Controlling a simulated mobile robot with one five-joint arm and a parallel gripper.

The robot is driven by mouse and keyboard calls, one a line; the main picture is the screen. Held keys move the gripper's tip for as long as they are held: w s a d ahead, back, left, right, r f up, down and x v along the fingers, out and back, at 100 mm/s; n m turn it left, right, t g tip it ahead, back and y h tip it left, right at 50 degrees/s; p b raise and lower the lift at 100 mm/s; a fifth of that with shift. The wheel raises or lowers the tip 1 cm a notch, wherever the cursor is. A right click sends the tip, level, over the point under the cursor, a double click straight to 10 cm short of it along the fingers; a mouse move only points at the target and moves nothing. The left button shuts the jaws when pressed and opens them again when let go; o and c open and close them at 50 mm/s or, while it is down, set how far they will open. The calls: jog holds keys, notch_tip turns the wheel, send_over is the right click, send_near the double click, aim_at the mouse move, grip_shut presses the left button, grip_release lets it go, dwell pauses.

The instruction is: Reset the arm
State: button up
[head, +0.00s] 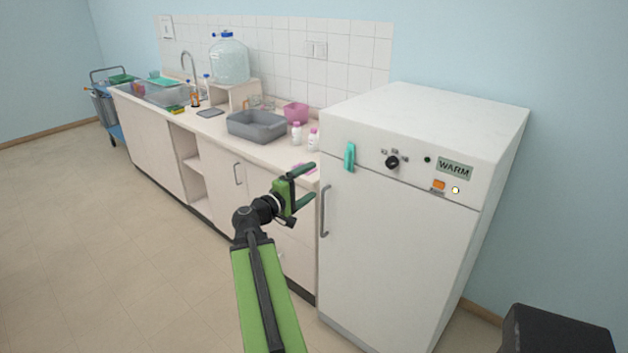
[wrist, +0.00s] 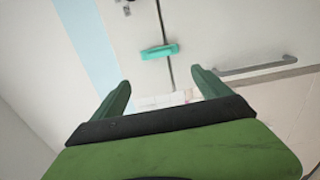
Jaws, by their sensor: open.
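My arm is green and black and reaches forward in the head view. My gripper (head: 308,181) is open and empty, in front of the counter's right end and left of the white cabinet's door. In the wrist view my gripper (wrist: 160,90) shows two green fingers spread apart with nothing between them. The white cabinet (head: 400,240) marked WARM has its door closed, with a grey handle (head: 325,211) near the gripper. A teal clip-like piece (head: 349,157) sits on the cabinet's front at the door seam; it also shows in the wrist view (wrist: 160,51).
The counter holds a grey basin (head: 256,127), white bottles with pink caps (head: 313,138), a pink bowl (head: 295,112) and a large clear water jug (head: 229,60). The floor (head: 90,250) on the left is clear.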

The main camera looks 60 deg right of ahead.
dwell(0.3)
jog(key=w+a+f+n+t, duration=0.1)
jog(key=w+a+n+t, duration=0.15)
jog(key=w+a, duration=0.55)
jog(key=w+a+f+n+t, duration=0.1)
jog(key=w+a+t, duration=0.2)
jog(key=w+a, duration=0.55)
jog(key=w+a+f+t+y, duration=0.1)
jog(key=w+a+f+y, duration=0.2)
jog(key=w+a+f, duration=0.35)
jog(key=w+a+f+t+y, duration=0.2)
jog(key=w+a+f+y, duration=0.15)
jog(key=a, duration=0.55)
jog(key=s+a+f+g+y, duration=0.1)
jog(key=a+f+y, duration=0.2)
jog(key=a, duration=0.7)
jog(key=s+a+f+g+y, duration=0.1)
jog(key=a+f+y, duration=0.3)
jog(key=a, duration=0.6)
jog(key=s+a+f+g+y, duration=0.2)
jog(key=s+a+f+y, duration=0.1)
jog(key=a, duration=0.7)
jog(key=shift+f+m+y, duration=0.35)
jog(key=shift+f+y, duration=0.1)
jog(key=shift+f, duration=0.4)
jog(key=shift+c, duration=0.2)
